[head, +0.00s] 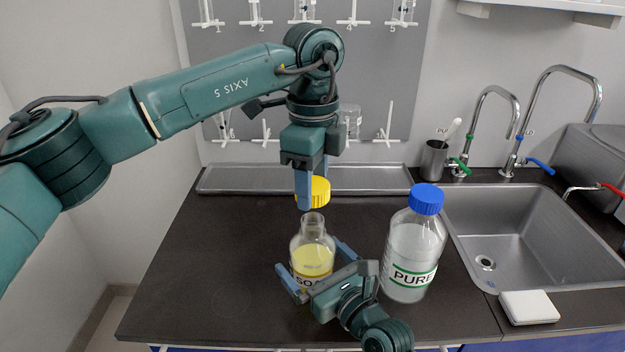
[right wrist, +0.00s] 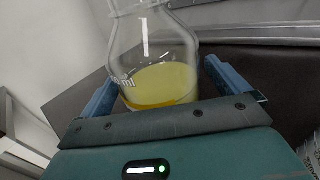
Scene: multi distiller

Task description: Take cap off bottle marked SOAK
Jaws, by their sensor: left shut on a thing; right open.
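The SOAK bottle (head: 312,256) is clear glass with yellow liquid and stands upright and uncapped on the dark counter. Its label is partly hidden by my right gripper. The yellow cap (head: 320,192) is above the bottle's open neck, apart from it. My left gripper (head: 311,190) points down and is shut on the yellow cap. My right gripper (head: 312,268) is open, with its blue fingers on either side of the bottle. In the right wrist view the bottle (right wrist: 155,75) stands between the two spread fingers (right wrist: 160,92).
A larger PURE bottle (head: 412,250) with a blue cap stands close on the right. Farther right are a sink (head: 520,215) with taps and a white sponge-like block (head: 529,307). A grey tray (head: 240,180) lies along the wall. The counter's left side (head: 220,260) is clear.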

